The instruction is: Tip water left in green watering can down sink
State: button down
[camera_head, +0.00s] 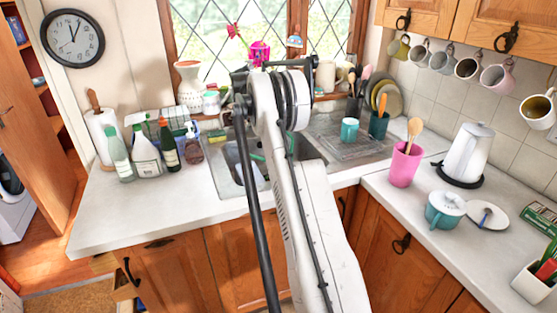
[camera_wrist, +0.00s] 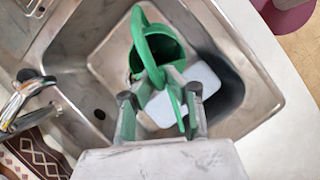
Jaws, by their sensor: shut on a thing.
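In the wrist view, the green watering can (camera_wrist: 168,48) is over the sink basin (camera_wrist: 85,60), its round opening facing the camera. My gripper (camera_wrist: 161,100) is shut on the can's green handle, with a finger on each side. The can appears to be tilted; I cannot tell whether any water is leaving it. In the head view, my arm hides the gripper and most of the can; a small green part (camera_head: 258,157) shows beside the arm at the sink (camera_head: 226,160).
A pale object (camera_wrist: 204,76) lies below the can in the basin. The tap (camera_wrist: 22,98) stands at the left in the wrist view. Bottles (camera_head: 146,155) crowd the counter left of the sink. A teal mug (camera_head: 349,130) and pink utensil pot (camera_head: 404,165) stand to the right.

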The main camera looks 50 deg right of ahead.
jog(key=shift+w+a+r+g+h, duration=0.3)
jog(key=shift+w+r+g, duration=0.1)
jog(key=shift+r, duration=0.1)
jog(key=shift+w+a+r+g+h, duration=0.3)
jog(key=shift+r+g, duration=0.1)
jog(key=shift+r, duration=0.1)
dwell(7.0)
